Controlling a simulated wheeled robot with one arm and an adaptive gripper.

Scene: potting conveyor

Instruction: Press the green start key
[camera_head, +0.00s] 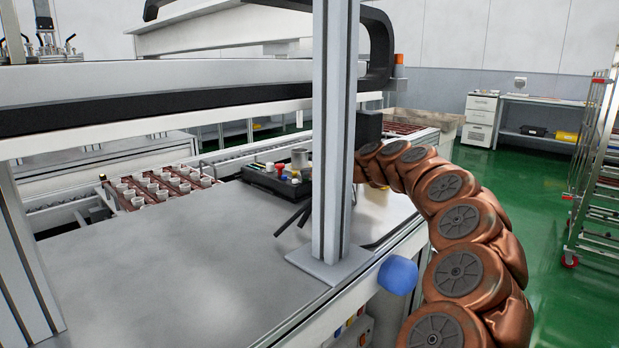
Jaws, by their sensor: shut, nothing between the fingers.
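A black control box (272,184) with several small coloured keys on top stands on the grey table, left of the metal post. Yellow, red and pale keys show; the green start key is too small to tell apart from the others here. My copper arm comes from the lower right and curves behind the post. The dark fingers of my gripper (288,225) show just left of the post, in front of the box and apart from its keys as seen here. They are shut and empty. The post hides the rest of my gripper.
The upright metal post (331,130) stands on the table (160,285) close beside my arm. A brown tray (130,204) of white pots lies behind left. A horizontal beam (160,90) crosses above. The table's left part is bare. A wheeled rack (597,170) stands right.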

